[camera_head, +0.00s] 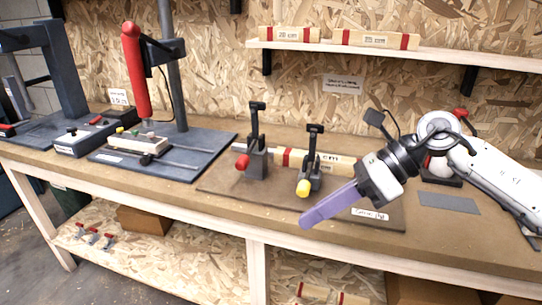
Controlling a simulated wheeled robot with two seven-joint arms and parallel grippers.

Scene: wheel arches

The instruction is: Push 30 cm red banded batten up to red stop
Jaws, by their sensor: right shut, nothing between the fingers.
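A pale wooden batten (335,163) with a red band near its left end lies on the brown board (228,187) on the workbench, behind two dark upright clamps. The batten's right part is hidden behind my right gripper. The left clamp (257,150) has a red rounded tip (242,162), just left of the batten's banded end; I cannot tell whether this is the red stop. The right clamp (313,165) has a yellow tip (303,189). My right gripper (309,220) is shut and empty, its purple fingers over the board's front edge, in front of the batten. My left gripper is out of view.
A shelf (400,51) above holds two more red-banded battens (375,39). A drill-press-like stand (180,80) with a red handle stands at left. A grey plate (448,203) lies on the bench at right. A white label (369,214) is on the board.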

